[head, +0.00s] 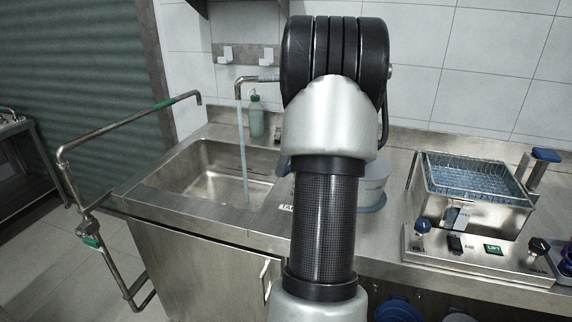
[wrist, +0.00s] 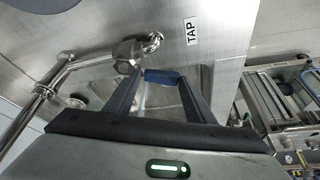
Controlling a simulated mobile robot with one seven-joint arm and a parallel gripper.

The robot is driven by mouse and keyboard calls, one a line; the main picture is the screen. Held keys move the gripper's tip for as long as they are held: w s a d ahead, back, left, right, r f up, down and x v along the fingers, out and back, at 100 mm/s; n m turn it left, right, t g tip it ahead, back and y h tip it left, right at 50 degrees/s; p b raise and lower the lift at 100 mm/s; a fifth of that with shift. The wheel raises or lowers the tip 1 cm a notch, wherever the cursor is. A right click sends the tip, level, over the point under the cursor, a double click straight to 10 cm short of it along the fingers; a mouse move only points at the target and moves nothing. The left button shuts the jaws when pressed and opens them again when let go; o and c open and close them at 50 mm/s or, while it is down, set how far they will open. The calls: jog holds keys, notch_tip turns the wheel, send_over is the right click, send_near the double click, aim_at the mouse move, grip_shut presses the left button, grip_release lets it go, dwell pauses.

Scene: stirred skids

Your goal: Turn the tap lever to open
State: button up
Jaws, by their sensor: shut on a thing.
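In the wrist view, the fingers of my gripper (wrist: 165,82) are on either side of the tap lever's blue grip (wrist: 164,75), shut on it. The metal tap body (wrist: 128,53) is beside the left finger, and a TAP label (wrist: 191,31) is on the steel near the right finger. In the head view, the bent tap spout (head: 240,84) stands over the sink, with a pale stream of water (head: 243,140) falling from it into the basin. My arm hides the gripper and lever there.
The steel sink (head: 185,158) is left of my arm, with a green bottle (head: 256,117) behind it. A pale tub (head: 372,183) stands right of my arm. A steel bath with a wire basket (head: 468,178) stands farther right. A bent pipe rail (head: 120,127) runs at the left.

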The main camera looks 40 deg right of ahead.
jog(key=n, duration=0.1)
jog(key=s+n+y, duration=0.1)
jog(key=n, duration=0.1)
jog(key=shift+s+f, duration=0.2)
jog(key=shift+s, duration=0.1)
jog(key=shift+f, duration=0.1)
dwell(0.3)
jog(key=o, duration=1.4)
jog(key=shift+s+g, duration=0.1)
jog(key=shift+g, duration=0.2)
jog(key=shift+d, duration=0.15)
jog(key=p+v, duration=0.3)
jog(key=v, duration=1.4)
jog(key=shift+s+d+r+p, duration=0.15)
jog(key=shift+d+r+p, duration=0.05)
jog(key=shift+r+p, duration=0.1)
jog(key=shift+f, duration=0.1)
